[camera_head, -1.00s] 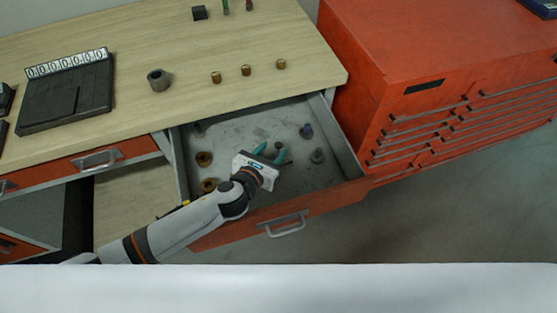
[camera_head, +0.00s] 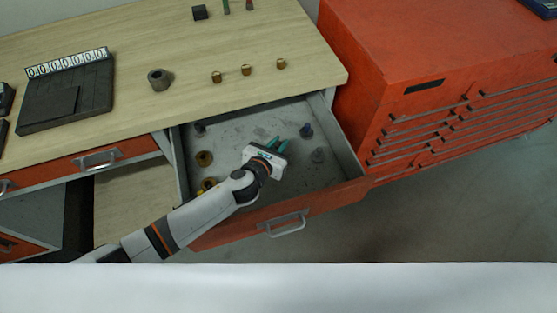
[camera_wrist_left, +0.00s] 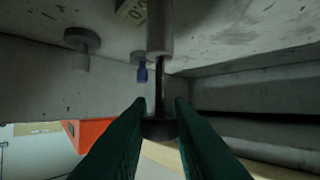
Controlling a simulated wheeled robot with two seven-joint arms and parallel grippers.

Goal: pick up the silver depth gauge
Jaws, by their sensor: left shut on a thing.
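My left gripper (camera_head: 276,145) reaches into the open drawer, its green fingers closed near the middle. In the left wrist view the fingers (camera_wrist_left: 160,128) are shut on the silver depth gauge (camera_wrist_left: 160,35), seen as a grey cylinder, a thin dark rod and a dark round piece between the fingertips. In the head view the gauge is hidden or too small to make out at the fingers. I cannot tell whether it is clear of the drawer floor. My right gripper is not in view.
The open drawer (camera_head: 225,222) also holds a blue piece (camera_head: 306,131), a grey piece (camera_head: 318,155) and brass pieces (camera_head: 204,158) at the left. The wooden bench (camera_head: 190,40) lies behind, with a grey ring (camera_head: 159,79) on it. A red cabinet (camera_head: 400,60) stands right.

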